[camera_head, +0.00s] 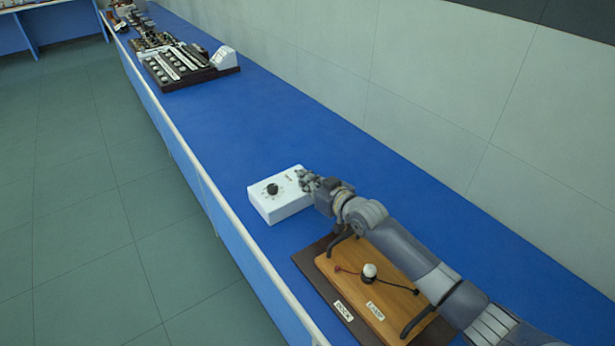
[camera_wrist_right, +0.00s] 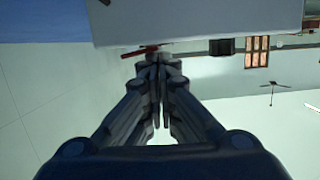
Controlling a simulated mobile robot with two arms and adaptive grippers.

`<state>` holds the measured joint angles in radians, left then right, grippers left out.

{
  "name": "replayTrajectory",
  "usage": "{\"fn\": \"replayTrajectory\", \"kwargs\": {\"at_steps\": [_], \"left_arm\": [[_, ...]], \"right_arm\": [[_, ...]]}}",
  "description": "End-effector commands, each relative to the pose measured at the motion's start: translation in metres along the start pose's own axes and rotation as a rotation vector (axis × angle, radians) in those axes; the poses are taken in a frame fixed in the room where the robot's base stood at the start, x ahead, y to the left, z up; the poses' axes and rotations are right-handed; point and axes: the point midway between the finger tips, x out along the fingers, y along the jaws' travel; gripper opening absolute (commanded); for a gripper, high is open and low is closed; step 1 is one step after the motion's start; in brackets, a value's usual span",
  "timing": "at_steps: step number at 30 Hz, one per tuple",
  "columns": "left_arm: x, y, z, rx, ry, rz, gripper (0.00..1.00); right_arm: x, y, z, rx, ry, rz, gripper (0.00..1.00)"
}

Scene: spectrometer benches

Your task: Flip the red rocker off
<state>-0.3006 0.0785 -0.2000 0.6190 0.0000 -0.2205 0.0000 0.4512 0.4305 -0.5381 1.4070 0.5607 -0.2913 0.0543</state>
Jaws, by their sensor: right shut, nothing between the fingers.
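A white box (camera_head: 281,205) with a black knob (camera_head: 272,189) on top stands on the blue bench. My right gripper (camera_head: 307,180) is shut and empty at the box's right end, close to its top; I cannot tell whether it touches. In the right wrist view the box (camera_wrist_right: 205,22) fills the top, and a thin red piece (camera_wrist_right: 140,51), likely the red rocker, shows at its edge just beyond my closed fingertips (camera_wrist_right: 158,66). The rocker's tilt is not clear, and in the head view the gripper hides it. My left gripper is not in view.
A wooden board (camera_head: 345,270) with a small white lamp (camera_head: 370,270) and black handles lies on a dark base beneath my right arm. A dark instrument rack (camera_head: 190,67) stands far along the bench. The blue bench top (camera_head: 260,120) between is clear; a wall runs along the right.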

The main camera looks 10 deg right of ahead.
Motion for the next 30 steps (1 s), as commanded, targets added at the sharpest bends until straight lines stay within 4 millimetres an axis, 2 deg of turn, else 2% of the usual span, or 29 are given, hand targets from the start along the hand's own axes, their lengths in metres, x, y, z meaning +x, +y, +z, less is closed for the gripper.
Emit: {"fn": "replayTrajectory", "kwargs": {"at_steps": [7, 14, 16, 30], "left_arm": [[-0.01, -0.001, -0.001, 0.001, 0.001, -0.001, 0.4], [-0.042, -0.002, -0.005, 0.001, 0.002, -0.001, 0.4], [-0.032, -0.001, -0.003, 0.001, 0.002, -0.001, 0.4], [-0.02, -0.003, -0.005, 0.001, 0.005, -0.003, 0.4]], "right_arm": [[-0.002, -0.001, -0.012, 0.001, 0.001, 0.0, 0.0], [-0.006, -0.003, -0.049, 0.001, 0.002, 0.003, 0.0], [-0.016, -0.003, -0.037, 0.0, -0.003, 0.002, 0.0], [-0.09, -0.006, -0.037, -0.001, -0.001, 0.003, 0.0]]}}
